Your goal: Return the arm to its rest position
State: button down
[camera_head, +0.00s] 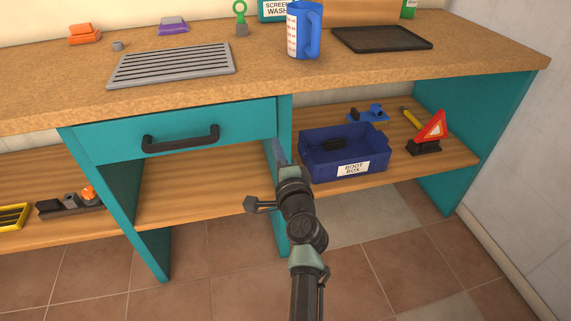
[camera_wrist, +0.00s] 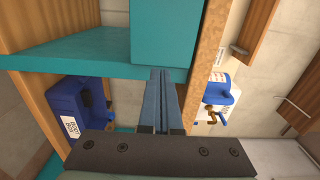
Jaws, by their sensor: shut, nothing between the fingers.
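My arm reaches up from the bottom of the head view toward the teal bench. My gripper (camera_head: 277,150) is at the bench's middle upright panel (camera_head: 284,110), just right of the drawer and below the worktop. In the wrist view my gripper's (camera_wrist: 161,72) two blue-grey fingers lie together with nothing between them. The fingertips overlap the teal panel there; whether they touch it I cannot tell.
The closed drawer (camera_head: 105,138) has a black handle (camera_head: 180,138). A blue boot box (camera_head: 345,148) and a red warning triangle (camera_head: 432,127) are on the lower shelf at right. A blue jug (camera_head: 304,32) stands on the worktop (camera_head: 270,75). Tiled floor (camera_head: 215,275) in front is clear.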

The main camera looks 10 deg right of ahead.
jog(key=s+p, duration=0.1)
jog(key=s, duration=0.5)
jog(key=s+a+r+n+t+y, duration=0.1)
jog(key=s+a+r+n, duration=0.2)
jog(key=r, duration=0.7)
jog(key=a+r+n+t+y, duration=0.1)
jog(key=a+r+n+t, duration=0.3)
jog(key=r, duration=0.6)
jog(key=s+a+r+n+g, duration=0.15)
jog(key=r+n, duration=0.35)
jog(key=r, duration=0.5)
jog(key=s+a+r+n+t+h+p, duration=0.1)
jog(key=s+a+r+n+t, duration=0.15)
jog(key=s+r, duration=0.7)
jog(key=s+a+r+n+t+h, duration=0.1)
jog(key=s+r+n+t, duration=0.3)
jog(key=s+r, duration=0.55)
notch_tip(320, 180, up, 30)
jog(key=w+p, duration=0.1)
jog(key=p, duration=2.9)
jog(key=shift+w+g, duration=0.3)
jog(key=shift+w, duration=0.1)
jog(key=shift+d+m, duration=0.1)
jog(key=shift+m, duration=0.15)
